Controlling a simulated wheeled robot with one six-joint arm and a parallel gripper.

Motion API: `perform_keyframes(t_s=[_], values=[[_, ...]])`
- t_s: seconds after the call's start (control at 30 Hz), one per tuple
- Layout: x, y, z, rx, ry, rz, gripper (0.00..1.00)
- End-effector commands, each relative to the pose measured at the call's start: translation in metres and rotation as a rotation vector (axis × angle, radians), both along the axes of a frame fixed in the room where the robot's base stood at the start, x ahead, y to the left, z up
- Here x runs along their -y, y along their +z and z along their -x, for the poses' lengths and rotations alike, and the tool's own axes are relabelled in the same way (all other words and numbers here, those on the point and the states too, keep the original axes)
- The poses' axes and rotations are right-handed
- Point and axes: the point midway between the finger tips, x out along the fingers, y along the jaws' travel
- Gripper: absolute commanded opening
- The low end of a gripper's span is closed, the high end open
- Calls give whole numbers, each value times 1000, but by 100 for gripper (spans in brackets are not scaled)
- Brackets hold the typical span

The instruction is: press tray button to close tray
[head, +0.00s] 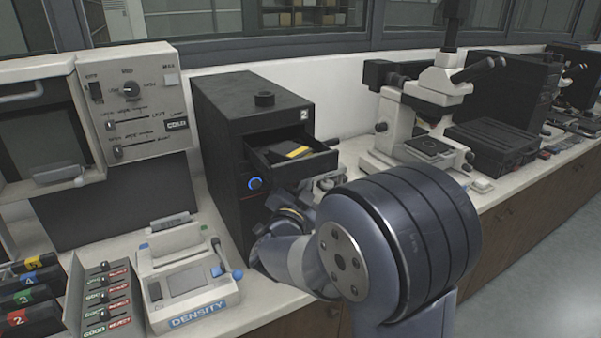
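The black press box (222,130) stands on the counter at centre left. Its tray (315,160) is pulled out of the front, with a dark item bearing a yellow stripe (299,152) in it. My gripper (328,182) shows only in part, just below the tray's right side and to the right of the button. My own arm hides much of it, so its fingers cannot be made out. I see no contact with the button.
A density gauge (190,290) with a blue-knobbed lever stands left of my arm. A grey control panel (130,100) is further left. A white microscope (425,105) stands on the counter to the right. Clear floor (545,270) shows at lower right.

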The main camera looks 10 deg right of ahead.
Motion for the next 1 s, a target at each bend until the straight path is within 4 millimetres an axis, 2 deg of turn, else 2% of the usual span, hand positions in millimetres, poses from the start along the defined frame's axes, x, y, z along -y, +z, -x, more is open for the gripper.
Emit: perform_keyframes(t_s=[1.0], values=[[-3,0,-8,0,0,0,0]])
